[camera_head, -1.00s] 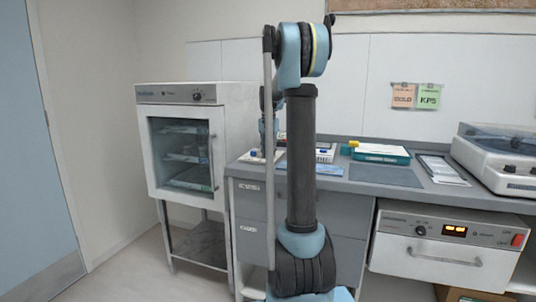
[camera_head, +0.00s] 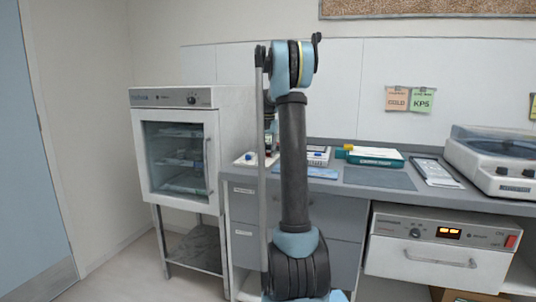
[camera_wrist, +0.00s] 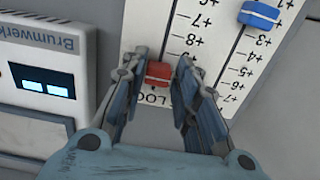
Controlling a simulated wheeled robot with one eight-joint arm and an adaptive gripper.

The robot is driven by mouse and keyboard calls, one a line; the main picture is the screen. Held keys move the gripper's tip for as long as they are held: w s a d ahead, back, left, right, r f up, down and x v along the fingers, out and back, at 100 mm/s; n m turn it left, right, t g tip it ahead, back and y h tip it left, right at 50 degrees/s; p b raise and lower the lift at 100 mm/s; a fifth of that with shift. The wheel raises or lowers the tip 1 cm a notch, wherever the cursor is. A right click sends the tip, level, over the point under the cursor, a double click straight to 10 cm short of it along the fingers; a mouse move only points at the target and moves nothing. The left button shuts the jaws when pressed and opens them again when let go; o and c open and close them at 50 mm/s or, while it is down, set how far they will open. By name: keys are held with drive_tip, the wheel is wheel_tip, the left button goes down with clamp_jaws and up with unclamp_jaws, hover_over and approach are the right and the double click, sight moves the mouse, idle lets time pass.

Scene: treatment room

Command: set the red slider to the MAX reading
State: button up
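The red slider (camera_wrist: 158,73) is in the wrist view, in a slot on a white scale panel (camera_wrist: 150,25). It sits beside lettering reading "LOC", partly hidden by my gripper. Upside-down plus-numbers, among them +7, run up the scale away from it. No MAX mark is visible. My gripper (camera_wrist: 162,57) has its fingers apart, one on each side of the red slider. A gap shows on the right; I cannot tell whether the left finger touches it. In the head view the gripper is hidden behind my arm.
A blue slider (camera_wrist: 260,15) is on the neighbouring scale. A Brumwerk device (camera_wrist: 45,80) with a lit display stands to the left. In the head view, the counter (camera_head: 325,187) holds a green-and-white box (camera_head: 375,157) and a lidded machine (camera_head: 495,160). A glass-door cabinet (camera_head: 175,98) stands left.

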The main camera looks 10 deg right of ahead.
sight(268, 152)
drive_tip(key=shift+o, duration=0.2)
wheel_tip(268, 152, up, 12)
idle(0.7)
drive_tip(key=shift+f, duration=0.1)
drive_tip(key=s+a+f+n+t, duration=0.1)
drive_tip(key=s+a+f+n, duration=0.2)
drive_tip(key=s, duration=1.2)
drive_tip(key=s+a+f, duration=0.3)
drive_tip(key=s+f, duration=0.2)
drive_tip(key=s, duration=0.9)
drive_tip(key=s+a+f+n+t, duration=0.1)
drive_tip(key=s+f+n, duration=0.2)
drive_tip(key=s+f, duration=1.7)
drive_tip(key=shift+s+a+f, duration=0.25)
drive_tip(key=shift+s+a, duration=0.1)
drive_tip(key=shift+s, duration=0.2)
